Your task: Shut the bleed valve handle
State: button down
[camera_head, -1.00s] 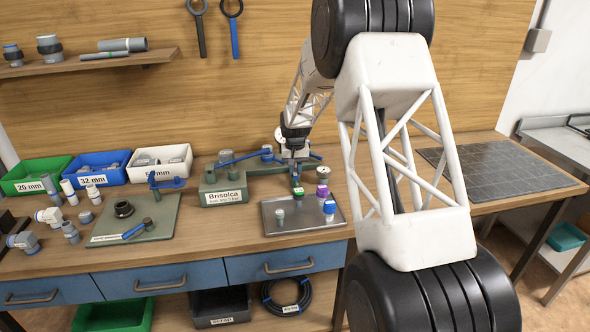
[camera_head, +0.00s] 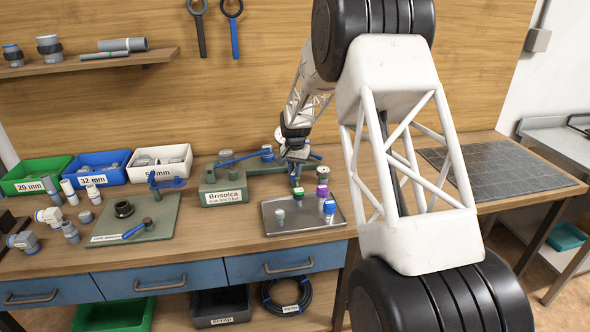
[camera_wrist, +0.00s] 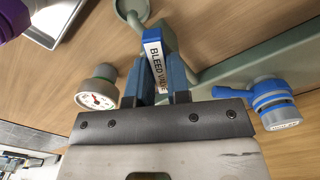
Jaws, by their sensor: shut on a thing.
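The bleed valve handle (camera_wrist: 155,60) is a blue lever with a white label reading "BLEED VALVE" in the wrist view. My gripper (camera_wrist: 165,75) is shut on this handle, with one finger on each side of it. In the head view my gripper (camera_head: 298,165) is at the right end of the grey-green Brisolca manifold (camera_head: 207,188), and it hides most of the handle there. The manifold's pipe (camera_wrist: 265,62) runs to the right of the handle in the wrist view.
A pressure gauge (camera_wrist: 98,90) stands left of my gripper and a blue-and-grey valve (camera_wrist: 270,102) stands right of it. A metal tray (camera_head: 275,222) with several small fittings lies in front. A green board (camera_head: 165,215) lies to the left. A dark mat (camera_head: 490,165) at right is clear.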

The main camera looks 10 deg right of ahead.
jog(key=m, duration=0.4)
jog(key=shift+m, duration=0.4)
jog(key=c, duration=1.1)
grip_release()
jog(key=shift+r, duration=0.15)
jog(key=shift+r, duration=3.8)
